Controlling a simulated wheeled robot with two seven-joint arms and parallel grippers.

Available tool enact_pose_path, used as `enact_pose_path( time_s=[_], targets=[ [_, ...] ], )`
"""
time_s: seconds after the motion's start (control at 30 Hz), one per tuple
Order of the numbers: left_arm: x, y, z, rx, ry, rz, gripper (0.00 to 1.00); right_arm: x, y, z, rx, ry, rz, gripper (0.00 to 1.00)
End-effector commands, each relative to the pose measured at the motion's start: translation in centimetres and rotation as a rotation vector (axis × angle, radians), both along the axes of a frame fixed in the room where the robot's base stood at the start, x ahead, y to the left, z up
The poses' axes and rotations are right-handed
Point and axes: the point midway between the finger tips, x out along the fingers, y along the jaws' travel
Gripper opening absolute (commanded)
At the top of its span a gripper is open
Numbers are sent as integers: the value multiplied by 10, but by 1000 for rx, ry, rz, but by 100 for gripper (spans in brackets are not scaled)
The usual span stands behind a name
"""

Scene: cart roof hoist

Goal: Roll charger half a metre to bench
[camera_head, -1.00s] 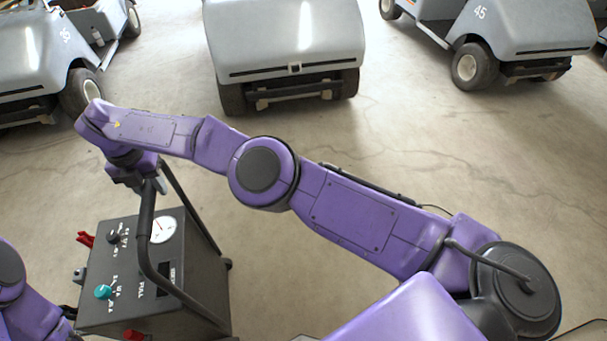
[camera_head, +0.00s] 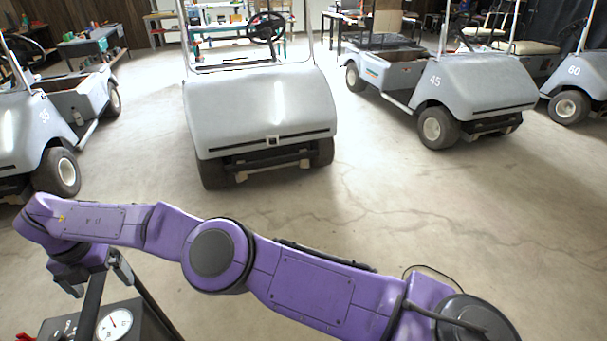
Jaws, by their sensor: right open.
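The charger (camera_head: 147,321) is a dark grey box with a white round dial and black tube handle (camera_head: 93,303), cut off at the bottom left. My right gripper (camera_head: 96,276) is open at the top of the handle. Its fingers show on either side of the tube, but I cannot tell whether they touch it. My left gripper is out of view. A bench with teal legs (camera_head: 196,50) stands at the back, behind the middle cart. Another bench (camera_head: 92,40) stands at the back left. I cannot tell which bench the task means.
A grey cart (camera_head: 262,105) stands straight ahead. Cart 45 (camera_head: 480,95) is to the right, cart 60 (camera_head: 572,75) at the far right, and another cart (camera_head: 25,130) at the left. Open concrete floor (camera_head: 400,200) lies between my right arm and the carts.

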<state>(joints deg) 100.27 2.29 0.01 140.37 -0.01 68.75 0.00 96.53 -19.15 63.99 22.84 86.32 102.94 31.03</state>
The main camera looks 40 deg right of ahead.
Motion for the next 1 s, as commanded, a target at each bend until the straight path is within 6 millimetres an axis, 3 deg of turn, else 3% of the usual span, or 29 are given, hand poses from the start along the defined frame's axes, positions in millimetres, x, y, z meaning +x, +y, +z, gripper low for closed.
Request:
enact_pose_path(
  time_s=[0.47, 1.0],
  targets=[
    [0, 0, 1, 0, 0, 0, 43, 0, 1, 1, 0, -1, 1, 100],
    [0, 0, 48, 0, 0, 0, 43, 0, 1, 63, 1, -1, 1, 100]
  ],
)
